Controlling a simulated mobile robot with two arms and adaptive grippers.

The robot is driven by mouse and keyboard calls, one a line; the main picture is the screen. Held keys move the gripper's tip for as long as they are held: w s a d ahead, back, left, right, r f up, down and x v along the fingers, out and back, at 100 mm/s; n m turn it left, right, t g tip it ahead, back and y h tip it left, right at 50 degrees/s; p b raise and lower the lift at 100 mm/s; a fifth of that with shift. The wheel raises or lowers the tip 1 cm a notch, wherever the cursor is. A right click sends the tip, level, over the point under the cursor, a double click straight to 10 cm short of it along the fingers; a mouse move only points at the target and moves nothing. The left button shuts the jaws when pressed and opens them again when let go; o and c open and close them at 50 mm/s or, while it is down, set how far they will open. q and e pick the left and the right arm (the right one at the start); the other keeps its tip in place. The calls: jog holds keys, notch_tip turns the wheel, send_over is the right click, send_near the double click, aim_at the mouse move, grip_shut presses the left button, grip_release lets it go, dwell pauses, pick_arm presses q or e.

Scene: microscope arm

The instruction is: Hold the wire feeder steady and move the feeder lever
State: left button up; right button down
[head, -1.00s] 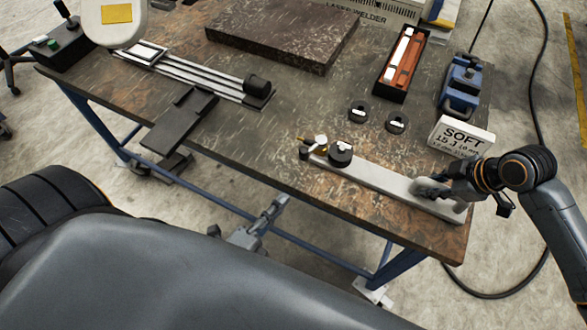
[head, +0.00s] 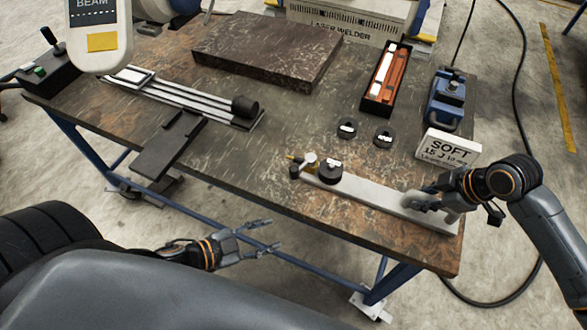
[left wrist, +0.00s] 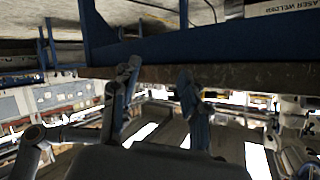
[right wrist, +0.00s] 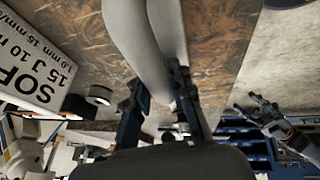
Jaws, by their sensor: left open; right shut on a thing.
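The wire feeder (head: 375,195) is a long pale grey bar lying along the table's front right edge. A black spool and small knobs with a brass tip sit at its left end. Which part is the lever (head: 310,160) is hard to tell; a light round knob on a short stem stands there. My right gripper (head: 418,202) is shut on the feeder's right end; the right wrist view shows its fingers on either side of the grey body (right wrist: 150,50). My left gripper (head: 277,236) is open and empty, in front of the table, below and left of the feeder.
The table (head: 250,165) has a front edge between my left gripper and the feeder. Behind the feeder lie two black rings (head: 384,134) and a white SOFT card (head: 447,147). A black tray (head: 386,80), blue clamp (head: 447,98) and dark slab (head: 268,50) stand further back.

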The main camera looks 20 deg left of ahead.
aim_at(290, 173)
pick_arm(q)
jog(key=w+a+r+n+t+h, duration=0.1)
jog(key=w+a+r+n+t, duration=0.15)
jog(key=r, duration=0.25)
jog(key=w+a+r+n+t, duration=0.2)
jog(key=r+n, duration=0.1)
jog(key=r, duration=0.2)
jog(key=shift+m, duration=0.25)
jog(key=x, duration=1.1)
jog(key=shift+d+r, duration=0.15)
jog(key=shift+d, duration=0.05)
jog(key=shift+s, duration=0.1)
